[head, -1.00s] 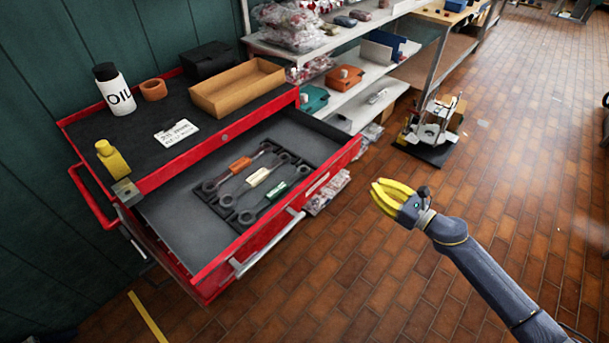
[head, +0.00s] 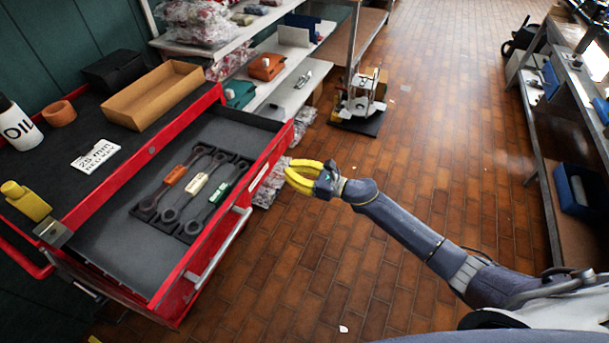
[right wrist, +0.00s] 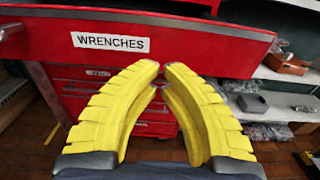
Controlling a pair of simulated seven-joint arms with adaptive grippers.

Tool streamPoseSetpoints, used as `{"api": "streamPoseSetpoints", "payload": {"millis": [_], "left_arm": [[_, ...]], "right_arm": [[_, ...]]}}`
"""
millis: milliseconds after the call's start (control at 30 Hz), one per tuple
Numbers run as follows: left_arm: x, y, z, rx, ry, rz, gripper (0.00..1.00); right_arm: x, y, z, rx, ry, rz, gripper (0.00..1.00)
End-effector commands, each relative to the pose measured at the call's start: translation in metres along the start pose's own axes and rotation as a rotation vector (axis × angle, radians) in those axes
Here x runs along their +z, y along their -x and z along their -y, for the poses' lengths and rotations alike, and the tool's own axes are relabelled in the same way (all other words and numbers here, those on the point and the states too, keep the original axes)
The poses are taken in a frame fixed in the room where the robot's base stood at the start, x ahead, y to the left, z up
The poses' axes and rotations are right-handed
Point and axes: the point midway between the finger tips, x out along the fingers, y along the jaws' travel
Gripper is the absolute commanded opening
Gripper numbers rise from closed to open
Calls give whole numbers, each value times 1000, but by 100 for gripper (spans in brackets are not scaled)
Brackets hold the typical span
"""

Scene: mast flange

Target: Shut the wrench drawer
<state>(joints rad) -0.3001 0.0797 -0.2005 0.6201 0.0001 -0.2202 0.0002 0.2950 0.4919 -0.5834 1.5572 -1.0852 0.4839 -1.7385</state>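The wrench drawer (head: 262,164) of the red tool cabinet stands pulled out. Its dark tray holds wrenches with orange, white and green grips (head: 196,186) in a black holder. A pale bar handle (head: 219,246) runs along its front. In the right wrist view its red front (right wrist: 205,46) carries a "WRENCHES" label (right wrist: 110,42) beyond my fingertips. My right gripper (head: 287,170), with yellow fingers, is in front of the drawer's far end, pointing at it. Its fingertips (right wrist: 164,66) nearly meet with nothing between them. Contact with the drawer cannot be told. My left gripper is out of view.
The cabinet top holds an oil bottle (head: 17,124), a yellow bottle (head: 26,201), an orange ring (head: 59,114), a card (head: 95,155) and a tan tray (head: 152,95). Shelves (head: 290,92) stand behind. A workbench (head: 561,150) is at right.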

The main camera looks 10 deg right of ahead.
Motion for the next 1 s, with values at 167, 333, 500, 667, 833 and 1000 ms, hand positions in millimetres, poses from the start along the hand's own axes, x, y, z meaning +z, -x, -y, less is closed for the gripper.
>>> {"api": "streamPoseSetpoints", "payload": {"millis": [167,333,500,667,833,1000], "left_arm": [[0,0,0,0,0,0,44],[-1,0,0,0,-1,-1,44],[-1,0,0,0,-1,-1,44],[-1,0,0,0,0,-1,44],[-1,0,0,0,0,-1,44],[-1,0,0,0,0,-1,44]], "right_arm": [[0,-26,0,0,0,0,0],[0,-41,0,0,0,0,0],[0,-48,0,0,0,0,0],[0,-50,0,0,0,-1,0],[0,-50,0,0,0,-1,0],[0,-50,1,-3,0,0,0]]}}
